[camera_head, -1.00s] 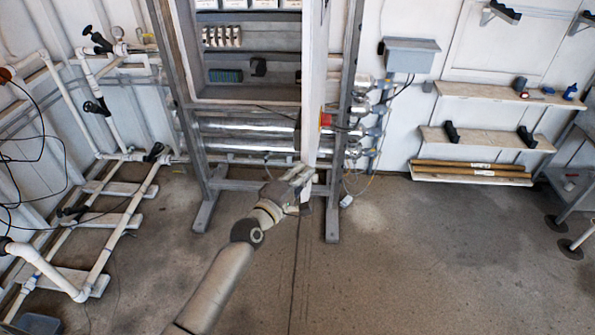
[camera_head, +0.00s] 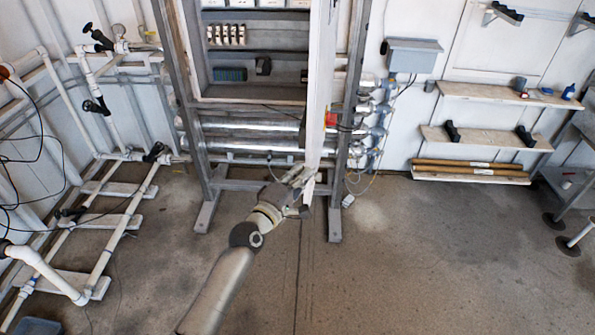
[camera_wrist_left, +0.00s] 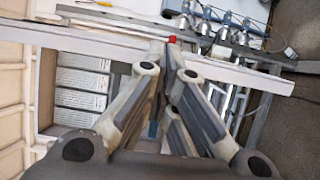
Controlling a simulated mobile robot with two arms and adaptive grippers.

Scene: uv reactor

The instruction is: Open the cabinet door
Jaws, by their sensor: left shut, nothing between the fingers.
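The cabinet door (camera_head: 320,85) is a pale panel in the head view. It stands swung out from the grey cabinet (camera_head: 250,100), nearly edge-on, with the inside exposed. My left gripper (camera_head: 304,179) is at the door's lower end, close against it; exact contact is hard to tell. Its fingers are shut with nothing between them. In the left wrist view the gripper (camera_wrist_left: 162,75) points at a long pale edge (camera_wrist_left: 235,73), which looks like the door's. The fingers hide part of it. My right gripper is not in view.
White pipework (camera_head: 125,195) stands at the left. Silver horizontal pipes (camera_head: 250,128) run below the cabinet, between its frame legs (camera_head: 335,215). Wall shelves (camera_head: 480,135) are at the right. The concrete floor (camera_head: 420,260) in front is clear.

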